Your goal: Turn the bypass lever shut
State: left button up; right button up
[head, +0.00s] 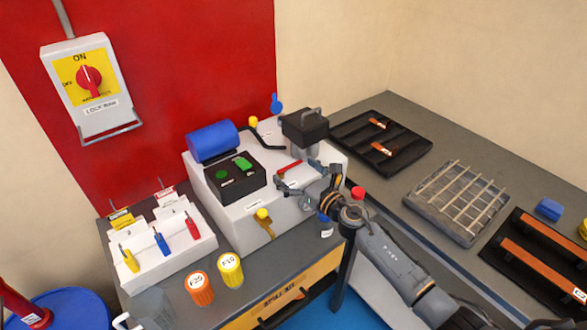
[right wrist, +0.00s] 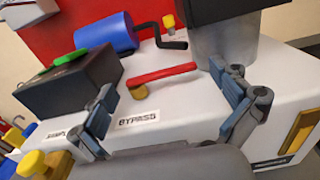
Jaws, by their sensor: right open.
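The bypass lever (head: 289,168) is a red bar on top of the white machine (head: 238,220). In the right wrist view the lever (right wrist: 165,73) runs from a brass pivot (right wrist: 138,91) on the left to a free end at the right. A BYPASS label (right wrist: 137,117) lies in front of it. My right gripper (head: 303,177) is open just in front of the lever. In the right wrist view its fingers stand to either side of the lever, with no visible contact. My left gripper is not in view.
A black box with green buttons (head: 235,178) stands left of the lever, and a dark-topped canister (head: 305,128) stands behind right. A blue roller (head: 212,141) and black crank (head: 268,138) lie behind. A yellow knob (head: 262,214) sticks out at the front.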

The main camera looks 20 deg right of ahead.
jog(key=shift+w+a, duration=0.1)
jog(key=shift+w, duration=0.15)
